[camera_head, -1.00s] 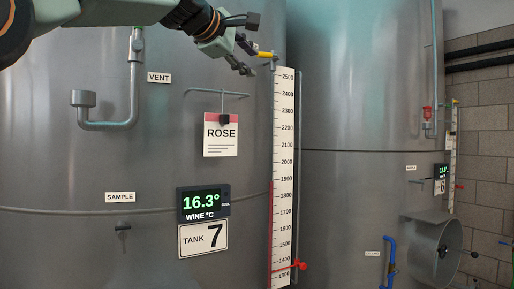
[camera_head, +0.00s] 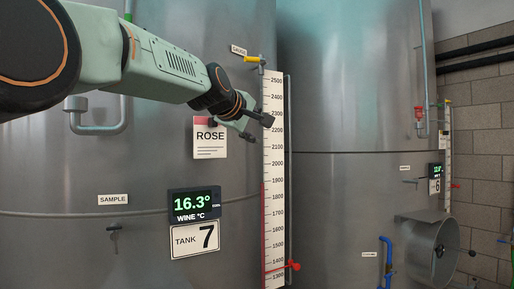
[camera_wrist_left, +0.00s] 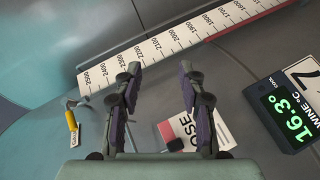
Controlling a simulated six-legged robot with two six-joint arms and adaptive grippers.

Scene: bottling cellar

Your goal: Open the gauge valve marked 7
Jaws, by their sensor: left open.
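Tank 7 (camera_head: 60,245) carries a black 7 on its plate (camera_head: 195,239). Its tall white gauge scale (camera_head: 274,150) has a yellow handle (camera_head: 252,59) at the top, beside a small label (camera_head: 239,50) that seems to read GAUGE. A red lever (camera_head: 293,266) is at the scale's lower end. My left gripper (camera_head: 257,128) is open and empty, in front of the scale's upper part, below the yellow handle. In the left wrist view its spread fingers (camera_wrist_left: 160,72) point towards the scale (camera_wrist_left: 165,45); the yellow handle (camera_wrist_left: 71,121) lies left of them. The right gripper is not in view.
A ROSE card (camera_head: 210,143) hangs just left of my gripper. Below are a lit temperature display (camera_head: 194,203) and a small sample tap (camera_head: 113,238). A bent vent pipe (camera_head: 100,128) is at left. Another tank (camera_head: 345,190) with a round hatch stands at right.

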